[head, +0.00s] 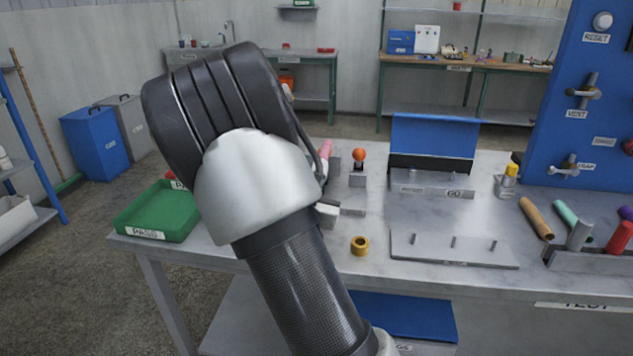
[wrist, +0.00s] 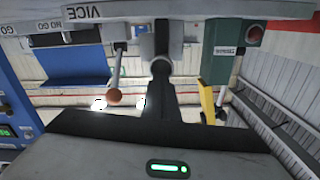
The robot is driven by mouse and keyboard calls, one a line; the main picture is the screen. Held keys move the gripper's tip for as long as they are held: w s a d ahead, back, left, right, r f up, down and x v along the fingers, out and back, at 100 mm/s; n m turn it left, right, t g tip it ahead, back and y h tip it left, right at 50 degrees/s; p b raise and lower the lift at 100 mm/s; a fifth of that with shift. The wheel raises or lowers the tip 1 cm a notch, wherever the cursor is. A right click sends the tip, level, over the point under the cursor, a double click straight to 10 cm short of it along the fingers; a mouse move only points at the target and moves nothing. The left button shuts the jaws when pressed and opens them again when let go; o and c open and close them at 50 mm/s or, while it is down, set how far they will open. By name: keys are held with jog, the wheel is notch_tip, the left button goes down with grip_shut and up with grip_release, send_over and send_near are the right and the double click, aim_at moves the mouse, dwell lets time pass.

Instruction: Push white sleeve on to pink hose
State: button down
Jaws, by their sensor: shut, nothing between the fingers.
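The pink hose (head: 325,149) shows in the head view as a short piece just right of my arm, beside the grey vice. A small pale part (head: 321,170) sits just below it; I cannot tell whether this is the white sleeve. In the wrist view, my gripper (wrist: 161,72) points at the vice (wrist: 90,13), its fingers together and empty. A pale grey round end (wrist: 161,42) lies just beyond the fingertips; whether they touch it is unclear. My arm hides the gripper and much of the vice area in the head view.
An orange ball-topped lever (head: 359,156) stands right of the hose. A brass ring (head: 360,245) and a pegged plate (head: 455,250) lie on the bench. A green PASS tray (head: 160,212) is at the left. Several coloured hoses rest at the right.

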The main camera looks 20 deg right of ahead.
jog(key=p+v, duration=1.6)
jog(key=v, duration=0.3)
jog(key=shift+s+a, duration=0.2)
jog(key=shift+s, duration=0.05)
